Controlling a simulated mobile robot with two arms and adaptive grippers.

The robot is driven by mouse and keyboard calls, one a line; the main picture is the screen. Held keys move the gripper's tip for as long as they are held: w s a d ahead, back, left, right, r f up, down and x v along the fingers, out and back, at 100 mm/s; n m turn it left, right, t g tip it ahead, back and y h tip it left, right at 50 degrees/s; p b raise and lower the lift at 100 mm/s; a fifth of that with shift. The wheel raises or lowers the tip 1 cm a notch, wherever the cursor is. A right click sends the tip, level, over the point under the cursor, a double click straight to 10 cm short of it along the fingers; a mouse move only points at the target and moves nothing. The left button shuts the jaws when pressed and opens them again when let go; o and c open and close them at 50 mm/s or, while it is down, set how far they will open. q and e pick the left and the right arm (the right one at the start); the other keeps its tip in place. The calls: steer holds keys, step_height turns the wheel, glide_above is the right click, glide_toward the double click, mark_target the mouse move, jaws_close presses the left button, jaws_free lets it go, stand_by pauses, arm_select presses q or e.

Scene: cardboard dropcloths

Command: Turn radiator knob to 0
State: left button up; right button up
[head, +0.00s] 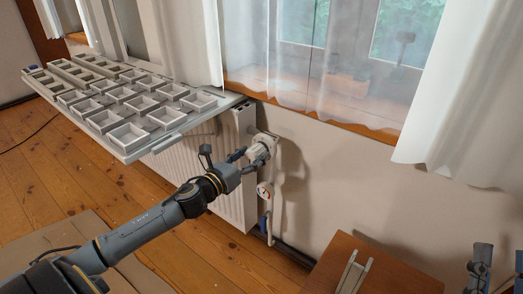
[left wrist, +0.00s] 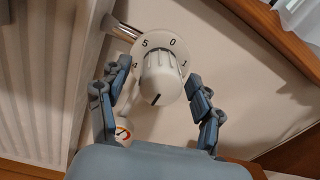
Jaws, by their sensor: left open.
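The radiator knob (head: 262,148) is a white ribbed thermostat head at the upper right end of the white radiator (head: 228,185). In the left wrist view the knob (left wrist: 161,78) faces me in front of a round white dial collar (left wrist: 147,42). The digits 5, 0 and 1 show along its upper edge, and a short dark mark is on the knob's near end. My left gripper (head: 243,158) is open, and it also shows in the left wrist view (left wrist: 158,88) with one finger on each side of the knob and gaps between.
A white shelf of square trays (head: 130,137) juts out above the radiator. A small gauge (head: 264,190) sits on the pipe below the knob. A wooden table (head: 375,268) stands at lower right, near partly cropped parts of my right gripper (head: 499,268). Curtains hang above.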

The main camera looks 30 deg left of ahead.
mark_target(262, 148)
arm_select(q)
steer(key=shift+w+d, duration=0.15)
steer(key=shift+w, duration=1)
steer(key=shift+w+d, duration=0.1)
steer(key=shift+w, duration=1.05)
arm_select(e)
steer(key=shift+s+d+r+t+y, duration=0.15)
steer(key=shift+s+r+t+y, duration=0.35)
steer(key=shift+s+r+t, duration=0.4)
steer(key=shift+s, duration=0.1)
arm_select(q)
steer(key=c, duration=1.2)
